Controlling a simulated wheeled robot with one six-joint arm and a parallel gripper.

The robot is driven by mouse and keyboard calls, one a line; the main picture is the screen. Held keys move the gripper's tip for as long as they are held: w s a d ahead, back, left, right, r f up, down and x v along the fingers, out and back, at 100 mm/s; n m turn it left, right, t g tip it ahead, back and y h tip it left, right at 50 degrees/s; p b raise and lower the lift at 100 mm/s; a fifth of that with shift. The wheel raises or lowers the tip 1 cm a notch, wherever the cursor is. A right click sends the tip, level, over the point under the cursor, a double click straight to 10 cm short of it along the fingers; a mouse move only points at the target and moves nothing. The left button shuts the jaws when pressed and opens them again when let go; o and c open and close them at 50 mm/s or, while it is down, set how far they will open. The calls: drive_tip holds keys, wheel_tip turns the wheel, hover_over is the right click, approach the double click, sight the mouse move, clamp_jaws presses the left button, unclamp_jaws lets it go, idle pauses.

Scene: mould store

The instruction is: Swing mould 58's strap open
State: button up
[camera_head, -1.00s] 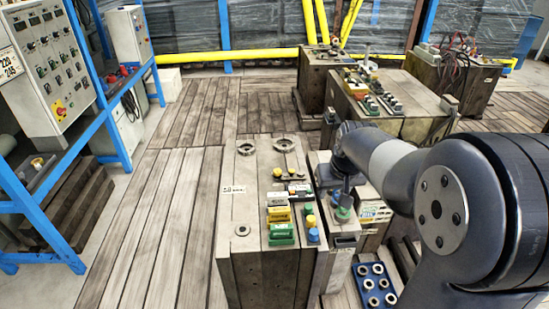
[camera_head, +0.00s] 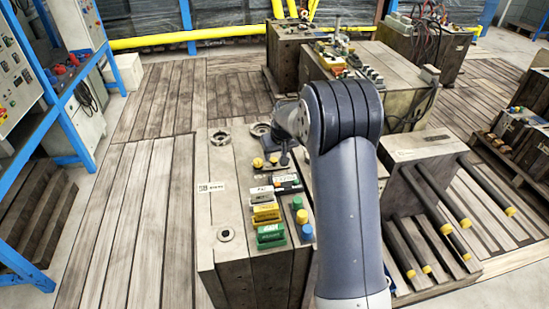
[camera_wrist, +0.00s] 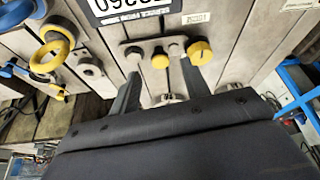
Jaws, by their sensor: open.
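A long grey mould block (camera_head: 222,215) stands in the middle of the head view; I cannot read the number 58 on it. In the wrist view a short grey metal strap (camera_wrist: 148,46) lies flat on its top, with round heads along it and a yellow knob (camera_wrist: 200,52) at its right end. Small yellow knobs (camera_head: 258,162) show beside my gripper in the head view. My gripper (camera_wrist: 160,72) is open and empty, its two fingers apart just below the strap in the wrist view. I cannot tell whether they touch it. My arm hides part of the block.
Green, yellow and white blocks (camera_head: 267,218) and blue and green knobs (camera_head: 302,216) sit on the block's top. A mould with yellow-tipped rods (camera_head: 425,160) stands at right. Other moulds (camera_head: 300,50) stand behind. Wooden floor at left is clear.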

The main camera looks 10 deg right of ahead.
sight(274, 160)
drive_tip(key=shift+x, duration=1.65)
drive_tip(key=shift+c, duration=0.5)
clamp_jaws()
